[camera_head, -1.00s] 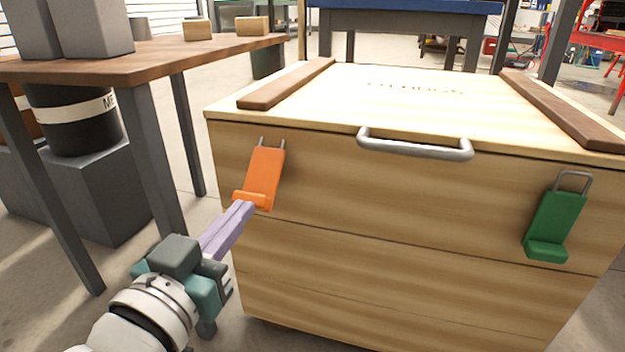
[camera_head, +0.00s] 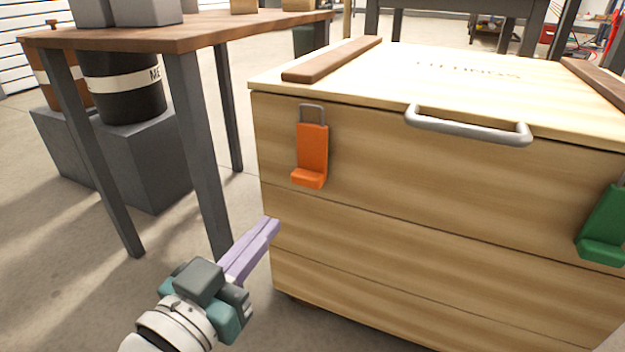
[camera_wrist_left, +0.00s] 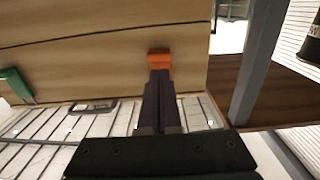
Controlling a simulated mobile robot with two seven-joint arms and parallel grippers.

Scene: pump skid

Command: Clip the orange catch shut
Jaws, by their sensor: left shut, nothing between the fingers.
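The orange catch (camera_head: 311,152) is on the left part of the wooden crate's front (camera_head: 420,190). Its plate hangs straight and looks close to the wood, with its wire loop (camera_head: 312,112) upright above it, near the lid's edge. I cannot tell whether the loop is hooked. My left gripper (camera_head: 272,226) has its purple fingers shut and empty, below and left of the catch, apart from it. In the left wrist view the fingers (camera_wrist_left: 160,75) point towards the catch's orange lip (camera_wrist_left: 159,58) and partly hide it. My right gripper is not in view.
A green catch (camera_head: 606,228) is on the crate's right. A metal handle (camera_head: 468,126) sticks out at the lid's front. A table (camera_head: 150,38) with dark legs stands to the left. The floor between table and crate is clear.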

